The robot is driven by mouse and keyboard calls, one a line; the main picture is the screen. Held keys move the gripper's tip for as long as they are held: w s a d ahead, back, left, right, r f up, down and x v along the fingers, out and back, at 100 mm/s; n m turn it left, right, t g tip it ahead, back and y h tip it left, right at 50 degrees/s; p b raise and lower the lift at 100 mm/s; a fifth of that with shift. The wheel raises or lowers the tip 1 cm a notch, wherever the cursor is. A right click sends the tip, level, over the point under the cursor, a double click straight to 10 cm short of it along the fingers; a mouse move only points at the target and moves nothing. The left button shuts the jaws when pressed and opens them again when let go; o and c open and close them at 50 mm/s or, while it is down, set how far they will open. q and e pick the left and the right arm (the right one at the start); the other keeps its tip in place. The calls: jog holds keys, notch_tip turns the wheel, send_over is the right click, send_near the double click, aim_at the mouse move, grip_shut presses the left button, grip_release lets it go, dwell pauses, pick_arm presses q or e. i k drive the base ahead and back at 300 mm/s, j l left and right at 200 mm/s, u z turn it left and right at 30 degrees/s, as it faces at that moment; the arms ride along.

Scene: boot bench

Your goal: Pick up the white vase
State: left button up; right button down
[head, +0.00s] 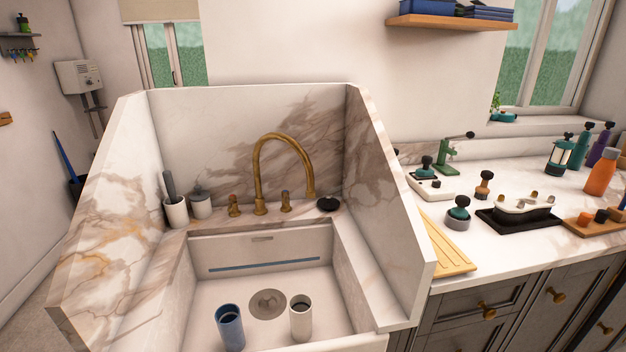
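A white cylinder, open at the top (301,320), stands upright in the sink basin, right of the drain. It looks like the white vase, and its inside is dark. A blue cylinder of similar shape (231,328) stands to its left, apart from it. Neither of my grippers is in view.
Marble walls (386,195) enclose the sink at left, back and right. A brass faucet (258,175) arches over the basin's back. A white cup (177,214) and a grey-white canister (201,206) stand on the back left ledge. A wooden board (447,248) and several bottles crowd the right counter.

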aim_at(300, 305)
jog(key=j+z, duration=0.4)
jog(key=k+j+z, duration=0.15)
jog(key=z, duration=0.25)
